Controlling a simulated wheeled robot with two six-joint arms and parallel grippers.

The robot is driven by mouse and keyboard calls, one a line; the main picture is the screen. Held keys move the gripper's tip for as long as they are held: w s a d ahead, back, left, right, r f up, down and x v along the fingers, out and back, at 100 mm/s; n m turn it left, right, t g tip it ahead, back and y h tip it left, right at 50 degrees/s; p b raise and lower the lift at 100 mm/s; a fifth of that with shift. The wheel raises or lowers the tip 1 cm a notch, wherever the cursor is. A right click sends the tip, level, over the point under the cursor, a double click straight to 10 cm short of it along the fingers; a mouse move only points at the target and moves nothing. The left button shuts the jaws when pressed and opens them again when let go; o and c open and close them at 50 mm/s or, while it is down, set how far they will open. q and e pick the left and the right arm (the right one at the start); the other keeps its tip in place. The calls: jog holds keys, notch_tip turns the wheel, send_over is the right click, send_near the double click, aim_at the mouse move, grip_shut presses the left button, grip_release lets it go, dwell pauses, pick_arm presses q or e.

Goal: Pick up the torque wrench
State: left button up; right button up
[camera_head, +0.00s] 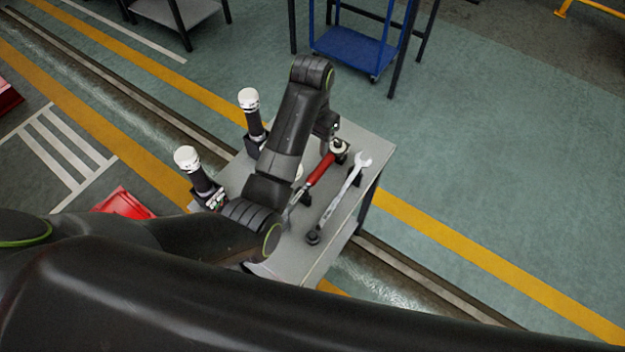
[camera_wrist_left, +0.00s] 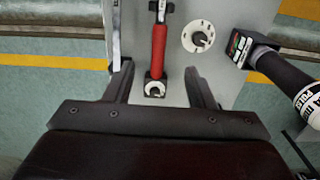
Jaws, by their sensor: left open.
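The torque wrench (camera_head: 321,169) has a red handle and lies on a grey table, its far end at a small black holder (camera_head: 340,152). Its shaft runs toward the near side, partly hidden by my left arm. In the left wrist view the red handle (camera_wrist_left: 158,48) lies between the two spread fingers. My left gripper (camera_wrist_left: 158,68) is open and empty, over the handle's end; I cannot tell the height gap. In the head view this gripper (camera_head: 328,130) is mostly hidden by its wrist. My right gripper is not in view.
A chrome spanner (camera_head: 342,195) lies close beside on black supports. Two dark tools with white caps (camera_head: 249,100) (camera_head: 188,159) stand at the table's left side. A round dial (camera_wrist_left: 200,37) is near the handle. A blue cart (camera_head: 352,47) stands behind; a red object (camera_head: 122,203) is left.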

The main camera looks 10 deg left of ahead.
pick_arm(q)
jog(key=b, duration=0.3)
send_over(313, 177)
notch_tip(313, 177, down, 4)
jog(key=f+p, duration=0.1)
jog(key=f, duration=0.6)
jog(key=shift+s+a+p, duration=0.1)
jog(key=shift+a+p, duration=0.1)
jog(key=shift+p, duration=0.2)
jog(key=shift+d+f+p, duration=0.1)
jog(key=shift+f+p, duration=0.4)
jog(key=shift+f, duration=2.55)
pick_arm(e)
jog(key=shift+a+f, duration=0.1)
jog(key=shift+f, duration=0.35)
pick_arm(q)
grip_shut()
jog(key=shift+r, duration=0.1)
